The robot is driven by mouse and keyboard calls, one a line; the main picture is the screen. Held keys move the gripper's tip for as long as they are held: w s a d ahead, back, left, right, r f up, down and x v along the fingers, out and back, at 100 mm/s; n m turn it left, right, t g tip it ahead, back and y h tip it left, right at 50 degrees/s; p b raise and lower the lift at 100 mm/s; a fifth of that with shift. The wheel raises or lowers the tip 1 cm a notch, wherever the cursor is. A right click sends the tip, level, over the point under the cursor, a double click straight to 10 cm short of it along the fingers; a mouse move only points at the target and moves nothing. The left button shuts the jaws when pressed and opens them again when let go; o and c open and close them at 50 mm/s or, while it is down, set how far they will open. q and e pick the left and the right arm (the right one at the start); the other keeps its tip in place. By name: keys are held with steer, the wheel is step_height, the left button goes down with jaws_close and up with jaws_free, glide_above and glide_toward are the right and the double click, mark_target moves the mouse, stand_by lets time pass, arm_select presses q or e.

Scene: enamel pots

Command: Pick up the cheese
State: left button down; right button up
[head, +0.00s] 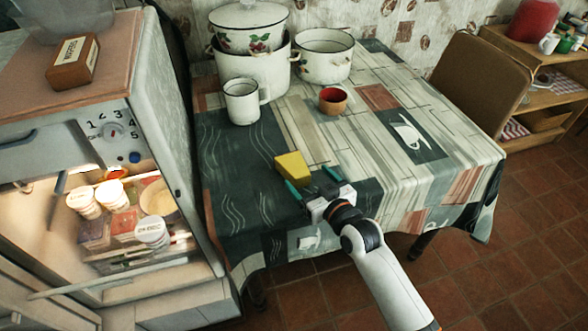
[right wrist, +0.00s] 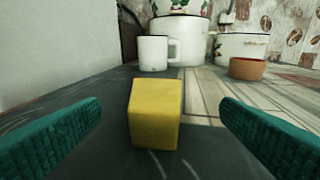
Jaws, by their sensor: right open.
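The cheese (head: 292,167) is a yellow wedge-like block on the patterned tablecloth, near the table's front left part. In the right wrist view the cheese (right wrist: 155,115) stands upright in the middle, between the two green fingers and a little beyond them. My right gripper (head: 309,181) is open and low over the table, just in front of the cheese. Its fingers (right wrist: 155,125) show at both sides of the wrist view, with a gap on each side of the cheese. My left gripper is not in view.
A white mug (head: 242,102), a small red-brown cup (head: 333,100), a large enamel pot (head: 252,72) and a smaller pot (head: 323,56) stand behind the cheese on the table (head: 440,165). An open, lit fridge (head: 185,120) is at the left. The table's right side is clear.

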mark_target(295, 164)
steer(key=x, duration=0.7)
steer(key=shift+a+f, duration=0.25)
steer(key=shift+a, duration=0.05)
steer(key=c, duration=1.2)
